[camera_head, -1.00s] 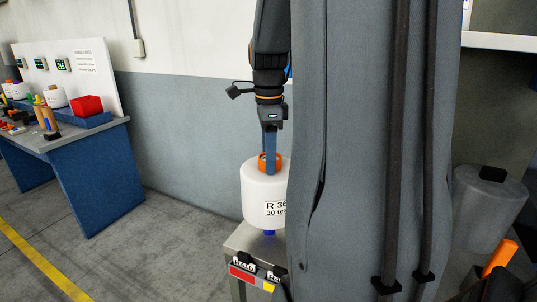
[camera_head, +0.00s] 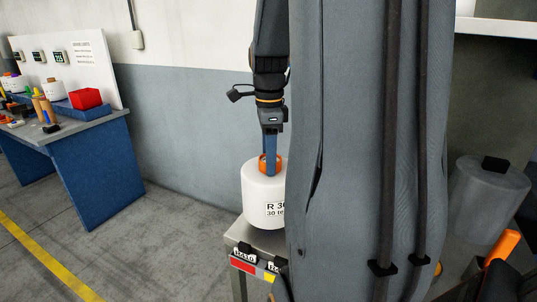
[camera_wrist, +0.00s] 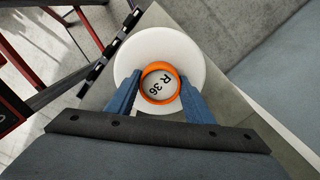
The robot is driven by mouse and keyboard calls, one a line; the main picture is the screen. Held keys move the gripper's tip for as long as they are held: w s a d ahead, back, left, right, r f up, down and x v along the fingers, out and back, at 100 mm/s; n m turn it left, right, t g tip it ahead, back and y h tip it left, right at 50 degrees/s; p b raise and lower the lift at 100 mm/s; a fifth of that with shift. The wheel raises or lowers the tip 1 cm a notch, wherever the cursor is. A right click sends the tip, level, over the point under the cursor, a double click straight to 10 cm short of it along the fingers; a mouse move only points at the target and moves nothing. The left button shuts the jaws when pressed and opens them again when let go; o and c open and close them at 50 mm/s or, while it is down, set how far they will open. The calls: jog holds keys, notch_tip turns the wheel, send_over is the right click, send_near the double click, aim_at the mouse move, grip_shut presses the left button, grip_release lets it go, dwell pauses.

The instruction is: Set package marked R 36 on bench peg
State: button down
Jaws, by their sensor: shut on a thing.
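The white package marked R 36 (camera_head: 262,192) has an orange core at its top and stands upright on or just above a grey metal stand (camera_head: 243,232). My arm hides the package's right side. The package's underside is hidden. The work bench (camera_head: 95,160) stands at the left, with tan pegs (camera_head: 44,108) on it.
A red bin (camera_head: 86,98) and white packages (camera_head: 53,91) are on the bench. Black tags and red and yellow labels (camera_head: 243,266) line the stand's front. A grey cylinder (camera_head: 487,205) stands at the right. Floor between bench and stand is clear.

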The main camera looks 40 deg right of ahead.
jog(key=shift+f+b, duration=0.9)
jog(key=shift+f, duration=1.35)
jog(key=c, duration=0.8)
grip_release()
jog(key=shift+f, duration=0.1)
notch_tip(320, 180, up, 8)
jog(key=shift+b, duration=1)
